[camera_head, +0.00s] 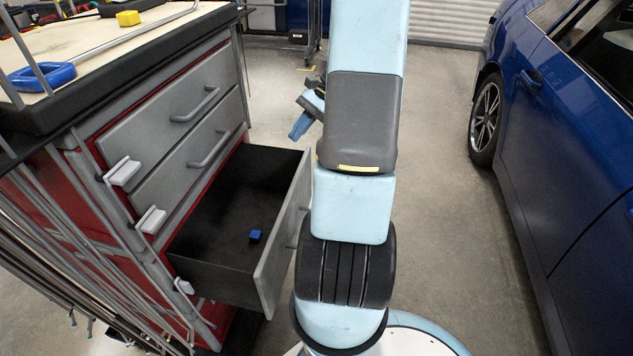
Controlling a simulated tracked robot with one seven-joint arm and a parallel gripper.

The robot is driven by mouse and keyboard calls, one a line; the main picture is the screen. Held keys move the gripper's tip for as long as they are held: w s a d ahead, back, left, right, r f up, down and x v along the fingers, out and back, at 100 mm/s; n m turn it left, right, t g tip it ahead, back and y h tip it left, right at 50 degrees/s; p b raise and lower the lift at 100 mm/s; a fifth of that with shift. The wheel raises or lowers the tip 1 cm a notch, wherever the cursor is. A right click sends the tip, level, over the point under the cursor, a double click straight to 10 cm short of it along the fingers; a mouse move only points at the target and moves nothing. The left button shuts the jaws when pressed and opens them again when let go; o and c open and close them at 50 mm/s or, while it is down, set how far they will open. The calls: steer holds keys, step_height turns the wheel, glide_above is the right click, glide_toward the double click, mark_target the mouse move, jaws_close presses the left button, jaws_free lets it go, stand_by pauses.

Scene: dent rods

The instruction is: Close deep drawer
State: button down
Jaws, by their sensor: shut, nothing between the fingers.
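The deep drawer (221,278) is the lowest visible drawer of the grey and red tool cabinet (84,166). It is pulled far out to the right, with its black inside showing. A small blue block (255,236) lies on its floor. The drawer's grey front (284,240) faces right, and its handle is partly hidden by my arm. My gripper (299,130) shows partly from behind my arm, near the far end of the drawer front. It appears shut and empty, pointing down and left, with no contact with the drawer visible.
Two upper drawers (187,105) are shut. Thin metal rods (88,267) hang along the cabinet's near side, and more lie on its top. A blue car (567,140) stands on the right. Bare floor (440,170) lies between the car and my arm.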

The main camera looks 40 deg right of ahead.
steer(key=s+d+f+m+t+y, duration=0.25)
steer(key=d+f+m+t, duration=0.35)
steer(key=d+f, duration=0.55)
steer(key=m+t+h, duration=0.1)
steer(key=m+t, duration=0.6)
steer(key=m, duration=0.2)
glide_toward(307, 181)
steer(key=x, duration=0.7)
